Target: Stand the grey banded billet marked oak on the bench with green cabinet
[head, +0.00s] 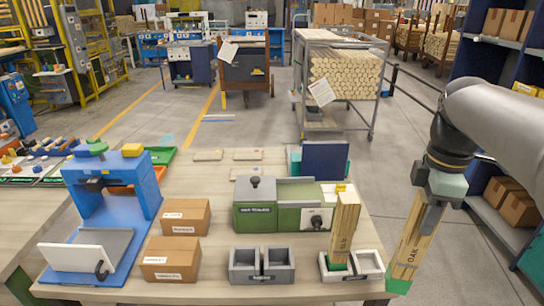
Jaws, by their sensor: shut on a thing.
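My gripper (431,203) is shut on the upper part of a pale wooden billet (413,243) marked OAK. The billet is tilted, its lower end to the left, and is beside the right edge of the near bench (205,290). A green patch shows at its lower end; I cannot make out a grey band. I cannot tell whether that end touches anything. A dark green panel (22,286) shows under the bench at the lower left.
The near bench holds a green machine (284,216), a blue press (112,190), two cardboard boxes (186,217) and a grey two-part holder (261,265). A cart of round billets (345,75) stands behind. Shelves (497,205) with boxes stand at the right. Floor shows between.

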